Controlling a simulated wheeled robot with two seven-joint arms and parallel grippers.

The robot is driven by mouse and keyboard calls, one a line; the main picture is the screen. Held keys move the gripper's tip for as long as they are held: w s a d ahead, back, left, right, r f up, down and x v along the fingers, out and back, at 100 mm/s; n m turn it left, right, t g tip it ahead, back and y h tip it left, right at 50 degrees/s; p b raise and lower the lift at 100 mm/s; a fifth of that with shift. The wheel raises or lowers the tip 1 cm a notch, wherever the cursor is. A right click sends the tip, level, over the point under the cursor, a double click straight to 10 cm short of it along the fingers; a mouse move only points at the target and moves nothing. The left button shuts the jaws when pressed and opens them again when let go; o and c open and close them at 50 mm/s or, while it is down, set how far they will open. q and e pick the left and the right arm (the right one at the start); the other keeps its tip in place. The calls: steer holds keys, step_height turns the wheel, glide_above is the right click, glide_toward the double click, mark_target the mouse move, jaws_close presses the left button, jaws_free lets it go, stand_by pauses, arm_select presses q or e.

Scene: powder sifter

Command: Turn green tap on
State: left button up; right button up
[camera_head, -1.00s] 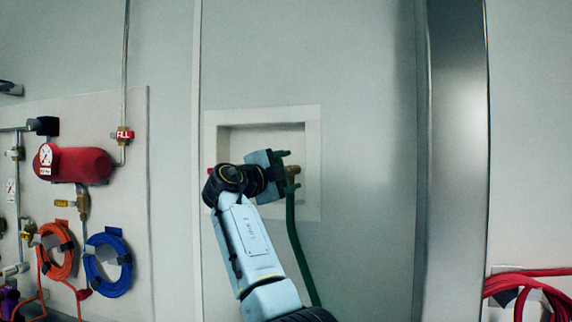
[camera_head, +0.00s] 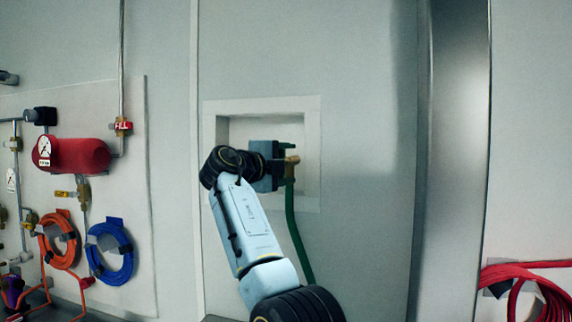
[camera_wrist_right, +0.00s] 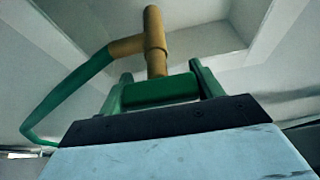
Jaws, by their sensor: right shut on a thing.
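The brass tap (camera_head: 292,160) sits in the white wall recess, with a green hose (camera_head: 297,235) hanging from it. In the right wrist view, the brass tap body (camera_wrist_right: 154,40) rises beyond the gripper, and its green handle (camera_wrist_right: 158,91) lies between the fingers. My right gripper (camera_head: 284,160) reaches into the recess from the left and is shut on the handle. In the right wrist view its two green fingers (camera_wrist_right: 162,86) flank the handle. The handle is mostly hidden in the head view. My left gripper is not in view.
The recess frame (camera_head: 312,150) surrounds the tap closely. On the left wall panel are a red cylinder (camera_head: 82,155), an orange hose coil (camera_head: 60,240) and a blue hose coil (camera_head: 112,252). A red hose (camera_head: 530,275) hangs at the right.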

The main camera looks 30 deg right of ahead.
steer(key=o, duration=1)
steer(key=shift+a, duration=0.1)
steer(key=b+v, duration=0.2)
steer(key=v, duration=1.1)
steer(key=shift+s+a+r+b, duration=0.1)
steer(key=shift+a+b, duration=0.05)
steer(key=shift+b, duration=0.2)
